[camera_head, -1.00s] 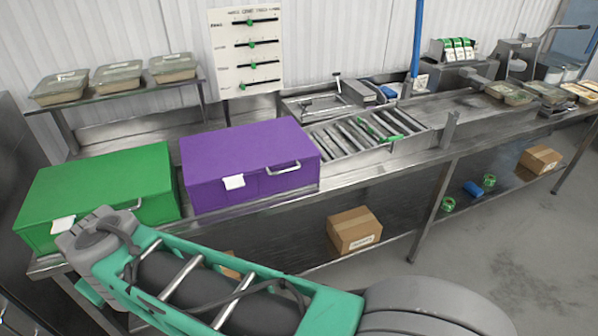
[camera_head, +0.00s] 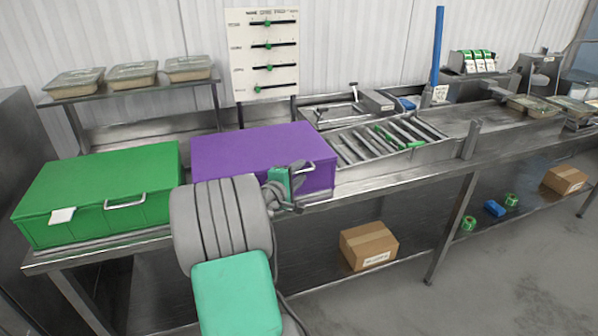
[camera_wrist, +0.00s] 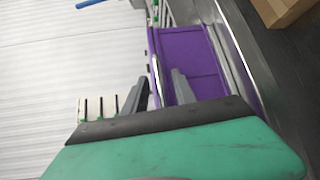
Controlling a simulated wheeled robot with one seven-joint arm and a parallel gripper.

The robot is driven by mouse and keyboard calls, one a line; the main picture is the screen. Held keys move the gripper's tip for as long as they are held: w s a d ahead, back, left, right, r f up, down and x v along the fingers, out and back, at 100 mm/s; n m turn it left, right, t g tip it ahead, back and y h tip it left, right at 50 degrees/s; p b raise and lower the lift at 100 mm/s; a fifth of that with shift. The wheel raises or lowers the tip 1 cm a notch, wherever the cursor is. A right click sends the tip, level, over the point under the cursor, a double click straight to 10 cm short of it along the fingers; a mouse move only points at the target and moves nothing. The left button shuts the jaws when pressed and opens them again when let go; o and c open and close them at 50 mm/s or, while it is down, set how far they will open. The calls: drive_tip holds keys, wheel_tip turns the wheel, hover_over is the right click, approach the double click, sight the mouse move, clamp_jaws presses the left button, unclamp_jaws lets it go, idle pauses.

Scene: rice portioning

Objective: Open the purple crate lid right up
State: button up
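The purple crate (camera_head: 225,150) stands on the steel counter with its lid lying flat and shut. The right part of its front is partly hidden by my arm and gripper. My gripper (camera_head: 300,180) is at the front right of the crate, by the metal handle (camera_head: 312,167). In the wrist view the two fingers (camera_wrist: 160,88) are apart and point at the purple crate (camera_wrist: 198,58), near its lid edge. A thin pale strip, perhaps the handle, shows between them; whether they touch it I cannot tell.
A roller tray (camera_head: 385,140) is to the right. A shelf of food trays (camera_head: 130,75) and a slider board (camera_head: 263,55) stand behind.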

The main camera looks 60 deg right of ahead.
drive_tip(key=shift+d, duration=0.25)
drive_tip(key=shift+c, duration=0.5)
clamp_jaws()
idle(0.8)
